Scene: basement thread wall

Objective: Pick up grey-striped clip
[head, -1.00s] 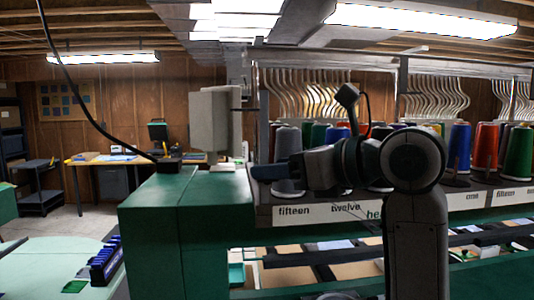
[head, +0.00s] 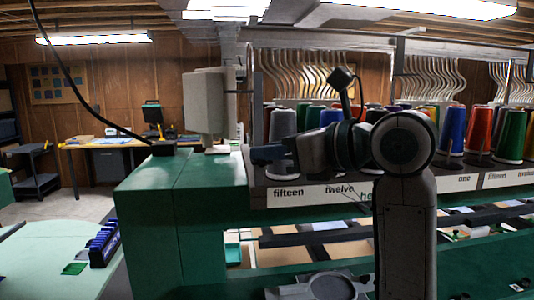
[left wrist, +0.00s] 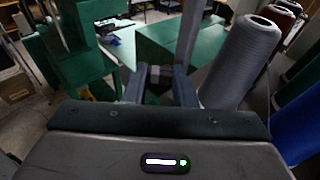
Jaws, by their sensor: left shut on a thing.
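My left gripper (head: 268,153) is at the end of the rack, just in front of the grey thread cone (head: 283,123), and points left in the head view. In the left wrist view its two fingers (left wrist: 159,88) are closed with a small gap, on a small dark and pale grey piece (left wrist: 154,91). This fits the grey-striped clip, but its stripes are too small to make out. In the head view the fingers hide the piece. My right gripper is not in view.
The green machine housing (head: 185,200) stands left of the rack. Coloured thread cones (head: 480,130) line the shelf above number labels (head: 288,192). The grey cone also stands close right of the fingers in the wrist view (left wrist: 240,62). A pale green table (head: 50,245) holds a blue rack (head: 104,243).

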